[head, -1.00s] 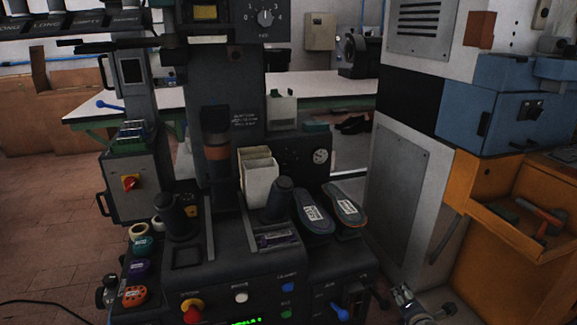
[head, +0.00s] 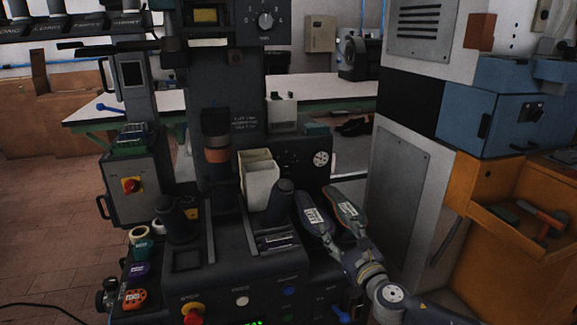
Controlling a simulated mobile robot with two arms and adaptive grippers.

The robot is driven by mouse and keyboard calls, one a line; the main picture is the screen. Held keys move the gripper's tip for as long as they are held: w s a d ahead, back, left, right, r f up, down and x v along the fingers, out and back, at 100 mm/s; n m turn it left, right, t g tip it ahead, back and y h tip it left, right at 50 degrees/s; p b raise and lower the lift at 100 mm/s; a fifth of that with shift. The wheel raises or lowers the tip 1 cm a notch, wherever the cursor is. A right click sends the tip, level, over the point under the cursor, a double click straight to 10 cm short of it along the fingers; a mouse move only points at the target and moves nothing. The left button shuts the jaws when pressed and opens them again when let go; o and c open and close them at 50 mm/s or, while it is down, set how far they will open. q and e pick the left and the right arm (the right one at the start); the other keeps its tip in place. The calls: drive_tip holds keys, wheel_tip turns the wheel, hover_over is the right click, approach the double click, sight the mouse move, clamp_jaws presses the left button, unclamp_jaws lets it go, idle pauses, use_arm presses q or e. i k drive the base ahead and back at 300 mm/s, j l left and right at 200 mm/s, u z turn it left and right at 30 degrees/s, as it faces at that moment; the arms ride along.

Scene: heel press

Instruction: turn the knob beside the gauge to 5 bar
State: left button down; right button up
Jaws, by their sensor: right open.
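The small white round gauge (head: 320,158) sits at the right end of a dark panel behind the press bed. The panel left of it is dark, and I cannot clearly make out the knob there. My right gripper (head: 342,230) reaches in from the lower right and is open. My left gripper is not in view.
A numbered selector dial (head: 265,20) is high on the press. A grey cabinet (head: 398,185) stands at right.

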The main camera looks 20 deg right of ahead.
sight(287, 165)
drive_tip(key=i, duration=0.95)
